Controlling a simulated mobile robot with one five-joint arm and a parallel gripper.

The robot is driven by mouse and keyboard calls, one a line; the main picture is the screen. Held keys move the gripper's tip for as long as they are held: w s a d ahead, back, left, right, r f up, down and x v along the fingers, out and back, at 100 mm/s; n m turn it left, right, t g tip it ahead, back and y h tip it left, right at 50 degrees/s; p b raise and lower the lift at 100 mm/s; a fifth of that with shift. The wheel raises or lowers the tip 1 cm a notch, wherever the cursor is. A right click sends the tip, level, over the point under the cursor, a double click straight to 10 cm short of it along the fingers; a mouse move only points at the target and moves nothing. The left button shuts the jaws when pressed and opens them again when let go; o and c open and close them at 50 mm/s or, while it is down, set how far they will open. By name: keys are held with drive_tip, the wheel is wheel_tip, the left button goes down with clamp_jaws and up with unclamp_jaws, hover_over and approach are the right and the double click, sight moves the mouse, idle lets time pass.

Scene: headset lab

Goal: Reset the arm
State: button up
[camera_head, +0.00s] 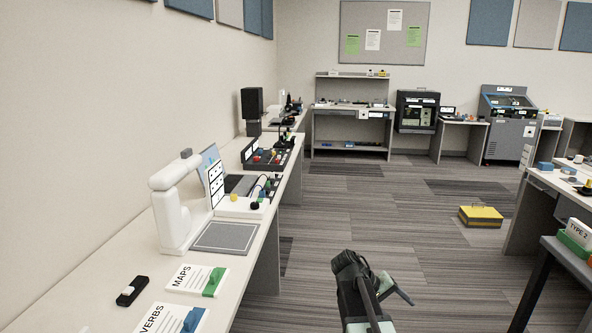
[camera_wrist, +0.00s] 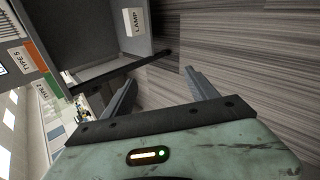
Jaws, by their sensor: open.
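My arm and gripper (camera_head: 397,287) show at the bottom centre of the head view, over the striped floor. The arm's upper part is dark and points forward. In the wrist view the two grey fingers of my gripper (camera_wrist: 158,92) stand apart, with nothing between them but floor and a dark bar behind. The gripper is open and empty, and touches nothing that I can see.
A long bench (camera_head: 246,245) runs along the left wall with a white device (camera_head: 172,215) and cards. A yellow case (camera_head: 481,216) lies on the floor. A table (camera_head: 567,262) stands at right. The wrist view shows a box labelled LAMP (camera_wrist: 134,22).

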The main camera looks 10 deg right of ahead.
drive_tip(key=s+a+f+y, duration=0.2)
drive_tip(key=s+a+y, duration=0.1)
drive_tip(key=a, duration=0.4)
drive_tip(key=s+a+f+t+y, duration=0.1)
drive_tip(key=s+a+f+y, duration=0.1)
drive_tip(key=a, duration=0.5)
drive_tip(key=s+a+f+y, duration=0.3)
drive_tip(key=a, duration=0.5)
wheel_tip(320, 180, up, 19)
drive_tip(key=a+p, duration=0.1)
drive_tip(key=p, duration=1.8)
drive_tip(key=shift+w+r+n+y, duration=0.2)
drive_tip(key=shift+w+n+y, duration=0.1)
drive_tip(key=shift+w+y, duration=0.1)
